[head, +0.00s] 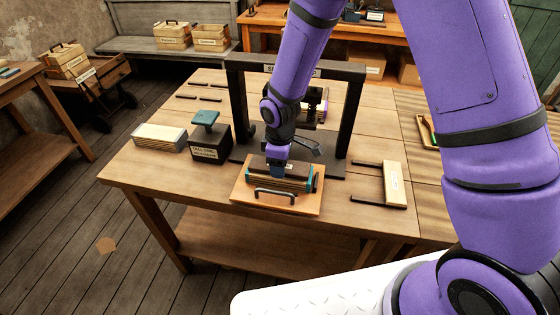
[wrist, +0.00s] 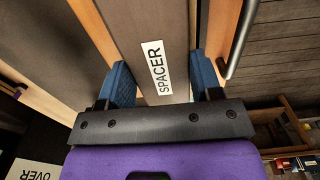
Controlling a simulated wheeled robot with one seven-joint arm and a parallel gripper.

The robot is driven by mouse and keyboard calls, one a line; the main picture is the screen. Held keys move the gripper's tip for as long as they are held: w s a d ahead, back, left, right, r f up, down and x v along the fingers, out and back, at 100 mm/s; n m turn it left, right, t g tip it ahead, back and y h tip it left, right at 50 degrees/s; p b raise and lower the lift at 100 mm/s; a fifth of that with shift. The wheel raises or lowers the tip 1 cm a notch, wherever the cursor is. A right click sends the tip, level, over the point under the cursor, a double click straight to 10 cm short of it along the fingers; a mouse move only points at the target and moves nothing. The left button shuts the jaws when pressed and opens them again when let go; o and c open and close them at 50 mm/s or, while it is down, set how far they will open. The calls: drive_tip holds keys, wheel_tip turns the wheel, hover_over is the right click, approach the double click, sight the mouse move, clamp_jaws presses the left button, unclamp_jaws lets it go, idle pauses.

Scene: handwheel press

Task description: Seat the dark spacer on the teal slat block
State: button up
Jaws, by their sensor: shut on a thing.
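My gripper (head: 277,168) is low over the front of the table, its blue fingers shut on the dark spacer (head: 258,163). In the wrist view the spacer (wrist: 145,25) is a flat dark brown piece with a white "SPACER" label, between the two blue fingertips (wrist: 158,85). The teal slat block (head: 316,184), with layered wood and teal ends, is directly below the spacer on an orange-brown wooden board (head: 240,190) with a dark handle. The spacer lies along the block's top; I cannot tell whether they touch. The fingers hide part of both.
The black press frame (head: 347,115) stands just behind the board. A black box (head: 209,150) with a teal-handled piece and a pale-topped block (head: 158,137) stand left. Thin dark strips (head: 200,98) lie at the back left.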

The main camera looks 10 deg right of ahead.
drive_tip(key=shift+f, duration=0.15)
drive_tip(key=o, duration=1.1)
drive_tip(key=shift+c, duration=0.2)
wheel_tip(320, 180, up, 11)
drive_tip(key=shift+f, duration=0.1)
